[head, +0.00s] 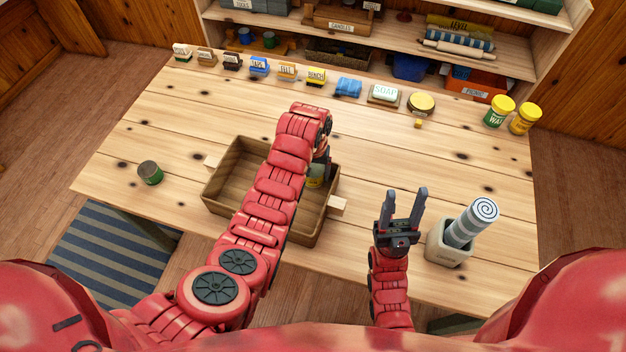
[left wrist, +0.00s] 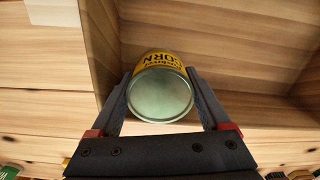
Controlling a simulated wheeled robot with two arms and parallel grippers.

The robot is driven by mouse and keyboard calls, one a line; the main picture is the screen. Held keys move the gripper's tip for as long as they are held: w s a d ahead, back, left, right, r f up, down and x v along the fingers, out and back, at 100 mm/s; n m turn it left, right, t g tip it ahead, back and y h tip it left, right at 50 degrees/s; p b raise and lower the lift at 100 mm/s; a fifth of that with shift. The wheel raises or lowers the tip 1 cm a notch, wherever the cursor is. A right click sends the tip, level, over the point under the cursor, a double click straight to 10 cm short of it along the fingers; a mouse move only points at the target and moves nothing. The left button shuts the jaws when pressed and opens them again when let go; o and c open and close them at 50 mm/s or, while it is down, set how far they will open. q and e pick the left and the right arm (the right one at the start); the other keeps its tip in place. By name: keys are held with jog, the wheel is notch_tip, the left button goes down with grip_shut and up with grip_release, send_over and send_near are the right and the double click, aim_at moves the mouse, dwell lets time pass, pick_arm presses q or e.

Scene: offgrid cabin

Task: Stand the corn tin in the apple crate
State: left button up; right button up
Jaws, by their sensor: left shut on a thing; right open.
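The apple crate (head: 222,204) is a brown open wooden box with light end handles, on the table left of centre. My left gripper (head: 320,165) reaches over it from above, and the arm hides part of its inside. In the left wrist view the left gripper (left wrist: 160,108) is shut on the corn tin (left wrist: 162,92), which has a yellow label and a bare metal end towards the camera. In the head view a small part of the tin (head: 315,176) shows inside the crate's right part; whether it touches the floor is unclear. My right gripper (head: 403,203) is open and empty.
A green tin (head: 150,173) stands left of the crate. A pale pot with a striped roll (head: 472,222) stands right of my right gripper. Labelled blocks, soap (head: 384,94) and yellow-lidded tins (head: 498,111) line the back edge. The table behind the crate is clear.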

aim_at(313, 181)
pick_arm(q)
jog(key=shift+f+p, duration=0.3)
jog(key=shift+f, duration=1.85)
jog(key=o, duration=1.4)
jog(key=shift+f, duration=0.15)
jog(key=shift+o, duration=0.2)
